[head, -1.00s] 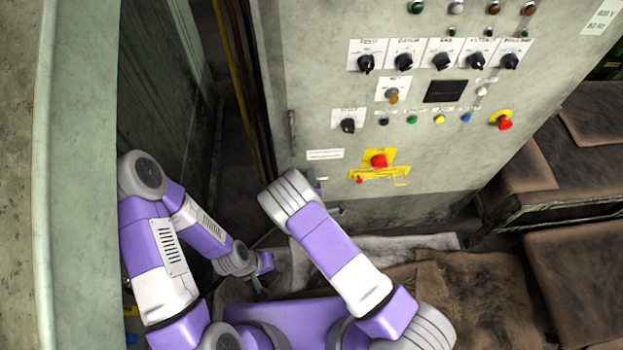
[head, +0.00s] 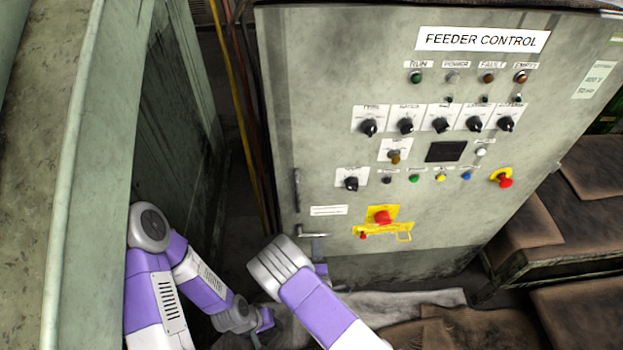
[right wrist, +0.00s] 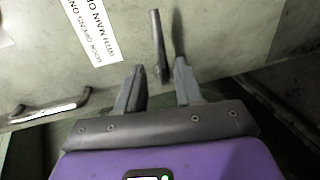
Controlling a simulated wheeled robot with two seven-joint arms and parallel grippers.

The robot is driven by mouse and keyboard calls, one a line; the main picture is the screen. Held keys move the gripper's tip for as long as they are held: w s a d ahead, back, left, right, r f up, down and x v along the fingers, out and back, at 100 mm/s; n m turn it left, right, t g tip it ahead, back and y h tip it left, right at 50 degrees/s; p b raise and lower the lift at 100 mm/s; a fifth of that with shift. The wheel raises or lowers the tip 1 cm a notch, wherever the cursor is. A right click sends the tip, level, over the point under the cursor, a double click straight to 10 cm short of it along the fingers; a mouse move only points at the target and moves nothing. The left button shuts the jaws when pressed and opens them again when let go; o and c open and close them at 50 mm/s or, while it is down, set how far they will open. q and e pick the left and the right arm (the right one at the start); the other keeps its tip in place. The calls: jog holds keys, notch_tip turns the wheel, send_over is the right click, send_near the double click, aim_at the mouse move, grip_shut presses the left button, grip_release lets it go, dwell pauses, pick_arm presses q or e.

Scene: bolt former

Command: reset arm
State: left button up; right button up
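My right gripper (right wrist: 158,88) is open in the right wrist view, its two grey fingers apart. A small metal lever handle (right wrist: 156,45) on the grey cabinet (right wrist: 220,35) stands just beyond and between the fingertips; I cannot tell whether they touch. The lever (head: 314,236) also shows in the head view, low on the cabinet's left side, just above my right wrist, which hides most of that gripper. My left gripper (head: 258,336) hangs low at the bottom left in the head view; its fingers are too small and dark to read.
The feeder control panel (head: 482,40) carries knobs, lamps, a red button (head: 382,217) on a yellow plate and another red button (head: 505,181). A vertical door handle (head: 296,190) is at its left edge. Brown padded boxes (head: 590,235) stand at right. A green wall (head: 85,150) is close at left.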

aim_at(316, 235)
jog(key=w, duration=0.2)
jog(key=w+f+b, duration=0.1)
jog(key=w, duration=0.4)
jog(key=shift+f+b, duration=0.25)
jog(key=shift+b, duration=0.1)
jog(key=shift+d, duration=0.1)
jog(key=d+m, duration=0.1)
jog(key=d, duration=0.1)
jog(key=s+d+m+h, duration=0.1)
jog(key=d, duration=0.1)
jog(key=d+m+h, duration=0.1)
jog(key=d, duration=0.1)
jog(key=shift+s+d+f+g, duration=0.25)
jog(key=shift+d+f+g, duration=0.05)
jog(key=shift+f+g, duration=0.1)
jog(key=s+d+f+m+g+y, duration=0.1)
jog(key=s+d+f+m+g, duration=0.1)
jog(key=s+f+m+g, duration=0.5)
jog(key=s+d+f+m+g+y, duration=0.1)
jog(key=s+f+m+g, duration=0.15)
jog(key=s+m, duration=0.4)
jog(key=s+a+r+m+g+y, duration=0.2)
jog(key=s, duration=0.4)
jog(key=s+a+r+m+g+y, duration=0.2)
jog(key=s+a+g, duration=0.1)
jog(key=s, duration=0.3)
jog(key=shift+r, duration=0.2)
jog(key=shift+s+d, duration=0.1)
jog(key=shift+c, duration=0.2)
